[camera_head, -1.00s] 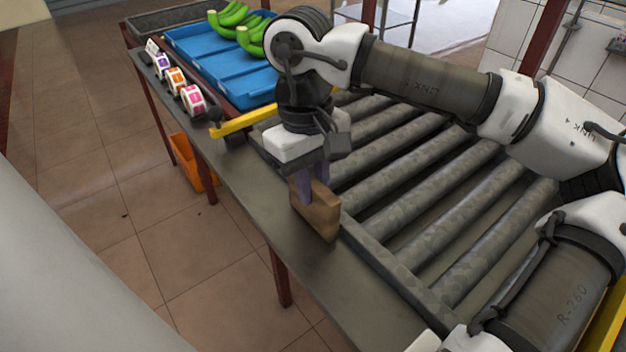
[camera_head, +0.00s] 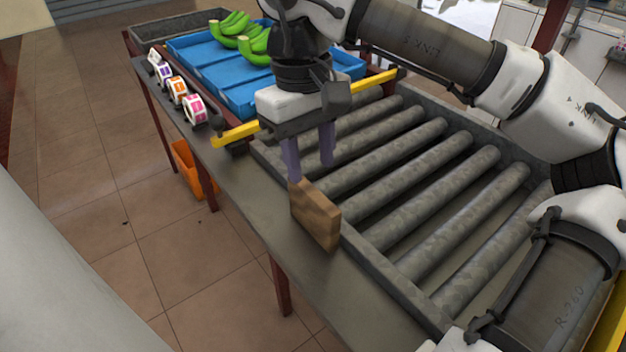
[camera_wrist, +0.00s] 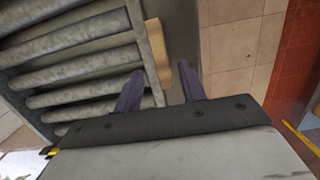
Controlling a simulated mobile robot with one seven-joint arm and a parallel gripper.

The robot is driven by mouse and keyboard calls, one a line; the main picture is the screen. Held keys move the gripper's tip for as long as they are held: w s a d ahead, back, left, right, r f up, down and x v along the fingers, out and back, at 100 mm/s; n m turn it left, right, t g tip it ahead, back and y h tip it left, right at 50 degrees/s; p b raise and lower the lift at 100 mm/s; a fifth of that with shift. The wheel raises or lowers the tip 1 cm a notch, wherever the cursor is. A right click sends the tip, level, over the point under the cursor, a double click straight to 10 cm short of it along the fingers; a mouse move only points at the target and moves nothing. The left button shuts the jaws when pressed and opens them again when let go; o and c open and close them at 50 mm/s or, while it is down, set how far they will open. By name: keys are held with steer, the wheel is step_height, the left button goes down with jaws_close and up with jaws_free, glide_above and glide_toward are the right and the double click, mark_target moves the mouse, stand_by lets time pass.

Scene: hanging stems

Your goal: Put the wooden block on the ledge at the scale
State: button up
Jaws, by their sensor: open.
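The wooden block (camera_head: 315,215) stands on its narrow edge on the grey ledge (camera_head: 255,217), beside the frame of the rollers. In the wrist view the block (camera_wrist: 157,53) shows as a thin tan strip beyond the fingertips. My gripper (camera_head: 309,172) is open and empty, with its purple fingers apart above the block's far end. The fingers also show in the wrist view (camera_wrist: 160,78), one on each side of the block's line. I cannot make out a scale in these views.
A roller conveyor (camera_head: 430,190) lies right of the ledge. A yellow bar (camera_head: 370,84) crosses its far end. Blue trays (camera_head: 215,75) with green bananas (camera_head: 240,32) stand behind. Label rolls (camera_head: 193,108) sit on the ledge's far part. An orange crate (camera_head: 190,168) is below.

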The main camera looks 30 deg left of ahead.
steer(key=r, duration=0.5)
steer(key=shift+w+a+r, duration=0.1)
steer(key=shift+a+r, duration=0.1)
steer(key=shift+a, duration=0.1)
steer(key=shift+p, duration=0.3)
steer(key=s+a+r+p, duration=0.2)
steer(key=s+a+p, duration=0.1)
steer(key=s, duration=0.8)
steer(key=shift+s+a, duration=0.15)
steer(key=shift+a, duration=0.35)
